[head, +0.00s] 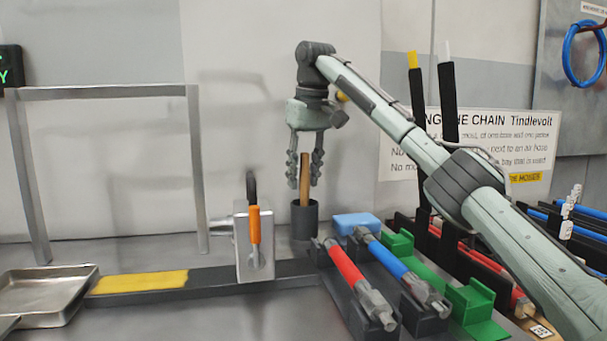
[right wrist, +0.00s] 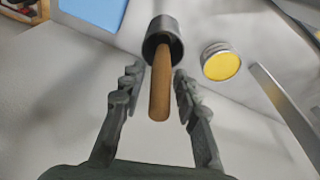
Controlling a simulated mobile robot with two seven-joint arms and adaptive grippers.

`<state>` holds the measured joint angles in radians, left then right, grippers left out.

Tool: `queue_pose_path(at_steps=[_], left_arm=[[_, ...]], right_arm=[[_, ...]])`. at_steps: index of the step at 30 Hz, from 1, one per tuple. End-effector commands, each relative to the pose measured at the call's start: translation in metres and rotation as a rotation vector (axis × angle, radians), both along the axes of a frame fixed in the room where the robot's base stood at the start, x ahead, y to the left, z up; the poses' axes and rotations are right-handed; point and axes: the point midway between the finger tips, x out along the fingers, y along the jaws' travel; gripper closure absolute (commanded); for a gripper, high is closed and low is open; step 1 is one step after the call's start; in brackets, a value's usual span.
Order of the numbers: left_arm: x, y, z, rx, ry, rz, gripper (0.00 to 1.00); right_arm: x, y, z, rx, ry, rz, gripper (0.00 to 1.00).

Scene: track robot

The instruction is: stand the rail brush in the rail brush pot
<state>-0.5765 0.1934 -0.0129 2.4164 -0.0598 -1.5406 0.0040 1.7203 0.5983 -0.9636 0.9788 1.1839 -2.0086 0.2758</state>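The rail brush (head: 304,185) shows as a light wooden handle standing upright in the dark grey rail brush pot (head: 304,222); its lower end is hidden inside the pot. My right gripper (head: 304,168) points down from above, with one finger on each side of the handle's upper part. In the right wrist view the handle (right wrist: 160,90) stands out of the pot (right wrist: 165,36) between the two fingers. Gaps show on both sides, so the right gripper is open and not touching the handle. My left gripper is in neither view.
A metal block (head: 240,245) with an orange-handled tool stands left of the pot. A blue box (head: 356,222) and racks with red (head: 345,265) and blue tubes are at the right. A metal tray (head: 45,293) lies far left. A yellow-topped tin (right wrist: 220,62) shows in the wrist view.

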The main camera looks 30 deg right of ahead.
Motion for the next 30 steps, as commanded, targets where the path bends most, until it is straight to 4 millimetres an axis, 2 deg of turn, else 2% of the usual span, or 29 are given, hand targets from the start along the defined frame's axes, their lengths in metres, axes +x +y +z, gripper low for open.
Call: queue_pose_path(at_steps=[10,14,24,30], left_arm=[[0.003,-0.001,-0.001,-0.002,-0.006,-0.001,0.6],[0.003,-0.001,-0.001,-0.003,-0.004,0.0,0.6],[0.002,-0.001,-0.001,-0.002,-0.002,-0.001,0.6],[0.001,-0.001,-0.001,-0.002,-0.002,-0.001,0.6]], right_arm=[[0.0,0.0,0.001,0.0,0.0,0.0,0.58],[-0.002,0.0,0.012,-0.001,-0.003,0.001,0.58],[-0.016,0.0,0.08,-0.003,-0.004,-0.002,0.58],[-0.023,0.0,0.109,-0.001,-0.001,-0.001,0.58]])
